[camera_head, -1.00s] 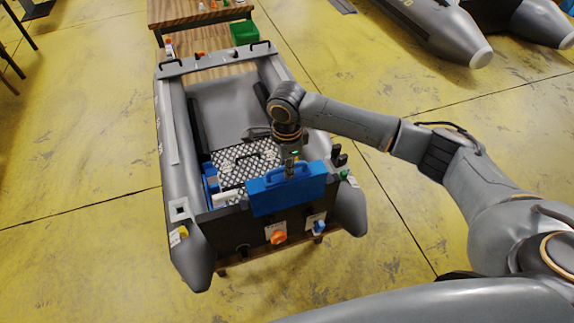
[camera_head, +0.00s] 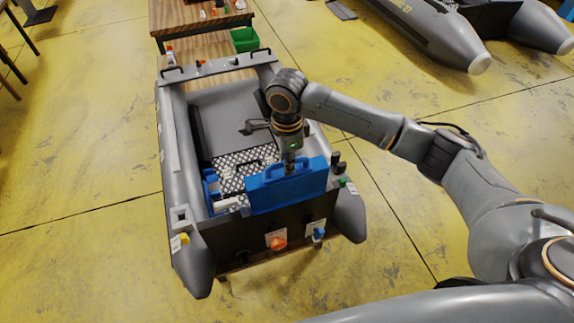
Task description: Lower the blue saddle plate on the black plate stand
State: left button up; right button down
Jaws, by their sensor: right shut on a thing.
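The blue saddle plate (camera_head: 287,188) has a handle on top and hangs upright at the near end of the grey inflatable boat, over the dark transom. My right gripper (camera_head: 290,167) comes down from above and is shut on the plate's handle; its fingertips are partly hidden. Short black uprights (camera_head: 337,162) stand just right of the plate. I cannot tell whether they belong to the black plate stand, which I cannot make out clearly. Whether the plate's lower edge touches anything is hidden. My left gripper is not in view.
The grey boat (camera_head: 182,140) surrounds the work spot. A checkered panel (camera_head: 230,180) lies inside it, with blue and white parts at its left. The transom carries an orange knob (camera_head: 277,243) and a blue one (camera_head: 318,234). A green bin (camera_head: 244,40) stands behind.

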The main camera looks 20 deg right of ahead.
jog(key=shift+r, duration=1.5)
